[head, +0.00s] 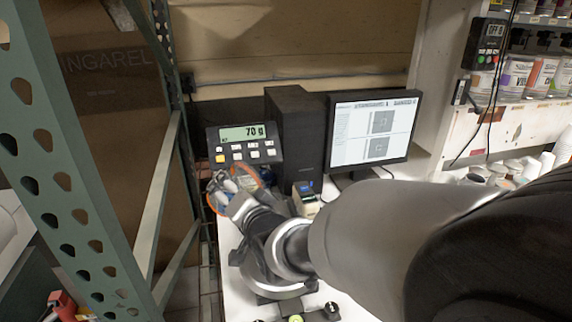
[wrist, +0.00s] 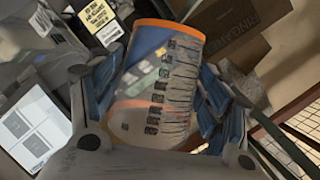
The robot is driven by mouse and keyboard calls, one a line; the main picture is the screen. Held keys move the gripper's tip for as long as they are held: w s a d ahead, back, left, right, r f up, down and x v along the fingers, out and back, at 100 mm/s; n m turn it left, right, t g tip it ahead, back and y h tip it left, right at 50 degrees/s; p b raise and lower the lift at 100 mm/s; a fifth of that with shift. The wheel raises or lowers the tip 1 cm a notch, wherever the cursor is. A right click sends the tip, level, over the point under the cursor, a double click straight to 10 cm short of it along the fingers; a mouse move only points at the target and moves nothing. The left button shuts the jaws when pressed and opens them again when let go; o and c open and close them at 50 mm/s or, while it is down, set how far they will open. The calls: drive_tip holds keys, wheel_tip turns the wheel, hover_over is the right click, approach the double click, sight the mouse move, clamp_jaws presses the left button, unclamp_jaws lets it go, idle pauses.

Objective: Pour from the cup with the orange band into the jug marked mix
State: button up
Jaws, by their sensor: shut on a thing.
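The clear cup with the orange band (wrist: 165,65) is in the middle of the wrist view, with printed dark marks on its wall. My gripper (wrist: 158,98) has a blue-grey finger on each side of the cup and is shut on it. In the head view, my gripper (head: 232,190) holds the cup in front of the scale display, and only part of the cup's orange edge (head: 250,173) shows. The cup looks tilted. I cannot make out its contents. I cannot pick out the jug marked mix in either view; my gripper and arm cover much of the bench.
The scale display (head: 245,143) reads 70 g. A dark computer tower (head: 292,130) and a monitor (head: 372,130) stand behind my arm. A green perforated rack post (head: 72,180) rises at the left. Stacked white cups (head: 562,148) and a shelf of containers (head: 530,75) are at the right.

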drive_tip(key=shift+f+m+y, duration=0.45)
drive_tip(key=shift+m+y, duration=0.15)
drive_tip(key=shift+m, duration=0.5)
idle(0.7)
drive_tip(key=shift+w+d+r+m+t+y, duration=0.15)
drive_tip(key=shift+r+m+t, duration=0.1)
drive_tip(key=shift+m, duration=0.15)
drive_tip(key=shift+s+d+r+m+t+y, duration=0.15)
drive_tip(key=shift+r+m, duration=0.1)
drive_tip(key=shift+m, duration=0.15)
idle(0.5)
drive_tip(key=shift+w+d+r+m+y, duration=0.15)
drive_tip(key=shift+d+r+m, duration=0.1)
drive_tip(key=shift+d+m, duration=0.15)
drive_tip(key=shift+w+d+r+m+y, duration=0.1)
drive_tip(key=shift+d+r+m+y, duration=0.15)
drive_tip(key=shift+d, duration=0.25)
idle(0.9)
drive_tip(key=shift+d+f+m+t+b, duration=0.25)
drive_tip(key=shift+f+m+t+b, duration=0.15)
drive_tip(key=shift+m+b, duration=0.55)
idle(0.7)
